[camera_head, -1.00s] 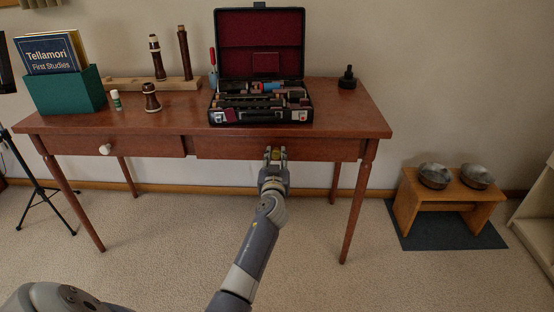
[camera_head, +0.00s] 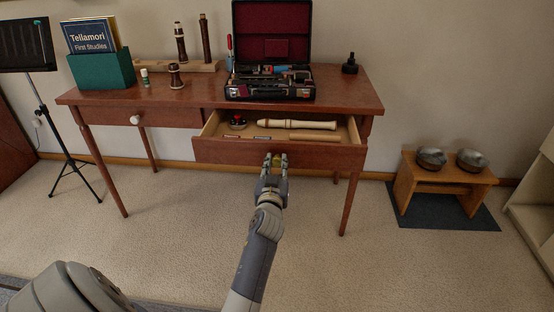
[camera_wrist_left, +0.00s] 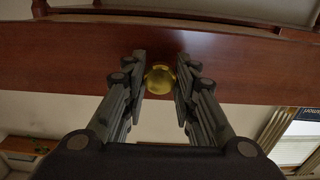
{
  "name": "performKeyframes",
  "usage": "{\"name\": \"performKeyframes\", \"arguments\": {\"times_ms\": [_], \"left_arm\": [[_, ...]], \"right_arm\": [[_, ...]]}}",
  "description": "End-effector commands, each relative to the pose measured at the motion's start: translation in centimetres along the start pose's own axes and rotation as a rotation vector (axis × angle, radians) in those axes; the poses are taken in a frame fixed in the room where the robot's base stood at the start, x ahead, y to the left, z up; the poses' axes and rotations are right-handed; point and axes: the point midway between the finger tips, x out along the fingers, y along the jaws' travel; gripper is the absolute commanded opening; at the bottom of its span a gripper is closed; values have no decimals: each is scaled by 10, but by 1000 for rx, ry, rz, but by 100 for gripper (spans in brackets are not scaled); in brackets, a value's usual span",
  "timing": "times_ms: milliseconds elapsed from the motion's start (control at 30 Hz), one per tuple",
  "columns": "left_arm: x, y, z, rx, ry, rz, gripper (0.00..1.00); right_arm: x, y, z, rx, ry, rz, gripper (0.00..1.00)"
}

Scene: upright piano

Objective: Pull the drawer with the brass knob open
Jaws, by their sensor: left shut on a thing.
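The right-hand drawer (camera_head: 230,152) of the wooden table stands pulled out, with its inside showing. A cream recorder (camera_head: 297,124) and several small items lie in it. The brass knob (camera_wrist_left: 160,79) is on its front and sits between the fingers of my left gripper (camera_wrist_left: 160,82) in the wrist view. In the head view my left gripper (camera_head: 275,160) is at the drawer front, shut on the knob, which it mostly hides. My right gripper is not in view.
The left drawer with a white knob (camera_head: 135,120) is closed. An open instrument case (camera_head: 270,92) stands on the tabletop above the open drawer. A music stand (camera_head: 50,115) is at the left, a small wooden bench (camera_head: 440,174) at the right. The carpet in front is clear.

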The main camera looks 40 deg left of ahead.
Motion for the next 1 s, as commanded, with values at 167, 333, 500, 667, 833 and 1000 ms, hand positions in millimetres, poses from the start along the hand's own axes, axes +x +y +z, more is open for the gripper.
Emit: {"name": "performKeyframes", "arguments": {"times_ms": [167,333,500,667,833,1000], "left_arm": [[-8,0,-1,0,1,-1,0],[-10,0,-1,1,1,0,0],[-10,0,-1,1,2,0,0],[-10,0,-1,1,1,0,33],[-9,0,-1,1,1,0,47],[-9,0,-1,1,1,0,47]], "right_arm": [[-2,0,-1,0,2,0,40],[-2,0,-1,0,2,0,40],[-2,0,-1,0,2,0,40],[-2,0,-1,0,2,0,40],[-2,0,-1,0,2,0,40],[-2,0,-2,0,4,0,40]]}}
